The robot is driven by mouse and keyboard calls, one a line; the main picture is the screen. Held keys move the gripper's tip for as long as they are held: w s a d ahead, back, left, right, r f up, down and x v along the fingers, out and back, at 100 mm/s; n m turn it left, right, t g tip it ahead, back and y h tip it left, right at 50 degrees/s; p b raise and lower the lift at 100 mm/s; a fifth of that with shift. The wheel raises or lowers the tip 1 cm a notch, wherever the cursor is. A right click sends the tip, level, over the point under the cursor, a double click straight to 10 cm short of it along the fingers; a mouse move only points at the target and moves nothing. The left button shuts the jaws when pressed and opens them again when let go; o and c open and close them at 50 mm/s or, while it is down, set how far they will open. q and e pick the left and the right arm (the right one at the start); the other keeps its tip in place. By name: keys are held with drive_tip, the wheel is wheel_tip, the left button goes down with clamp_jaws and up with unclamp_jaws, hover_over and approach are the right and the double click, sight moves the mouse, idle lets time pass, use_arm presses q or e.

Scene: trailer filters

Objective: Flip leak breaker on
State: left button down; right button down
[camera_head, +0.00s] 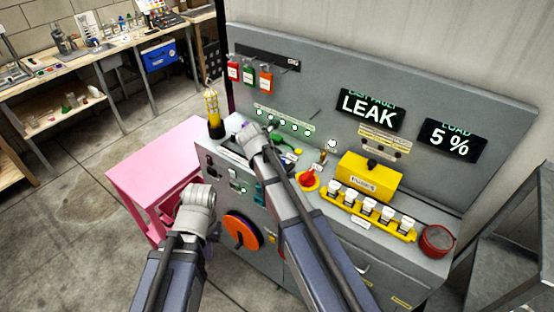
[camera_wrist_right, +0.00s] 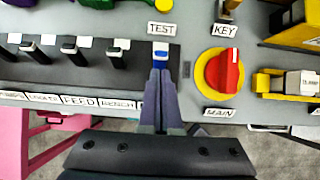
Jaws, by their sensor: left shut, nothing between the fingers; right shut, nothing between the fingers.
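A row of black breaker levers (camera_wrist_right: 115,52) runs along the panel's front ledge, with labels such as FEED and BENCH below. At its right end, under the TEST label (camera_wrist_right: 161,30), stands a lever with a blue and white top (camera_wrist_right: 161,50). My right gripper (camera_wrist_right: 159,72) is shut and empty, its tips right at this lever; contact cannot be told. The fingers hide the label below. In the head view my right arm covers part of the row. My left gripper (camera_head: 197,200) is low in front of the cabinet, shut and empty; its fingers are hardly visible.
A red MAIN knob on a yellow disc (camera_wrist_right: 221,72) is right of the lever. The display reads LEAK (camera_head: 368,108); another reads LOAD 5 % (camera_head: 449,140). An orange wheel (camera_head: 241,232), amber lamp (camera_head: 213,112), yellow box (camera_head: 370,178) and pink table (camera_head: 155,165) are nearby.

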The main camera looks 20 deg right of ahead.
drive_tip(key=shift+r+p, duration=0.75)
drive_tip(key=shift+r, duration=0.05)
drive_tip(key=p+v, duration=1.1)
drive_tip(key=v, duration=0.2)
drive_tip(key=shift+s, duration=0.1)
drive_tip(key=s+a+f+m+g+y+b, duration=0.1)
drive_tip(key=s+a+f+m+b, duration=0.1)
drive_tip(key=s+m, duration=0.5)
drive_tip(key=s+a+f+m+g+y+b, duration=0.1)
drive_tip(key=s+a+f+m+b, duration=0.1)
drive_tip(key=s+a+f+m, duration=0.2)
drive_tip(key=s+a+f+m+g+y+b, duration=0.1)
drive_tip(key=s+a+f+m+g+y, duration=0.1)
drive_tip(key=s+m, duration=0.8)
drive_tip(key=shift+a+f+m+b, duration=0.4)
drive_tip(key=shift+a+f, duration=0.2)
drive_tip(key=shift+a, duration=0.4)
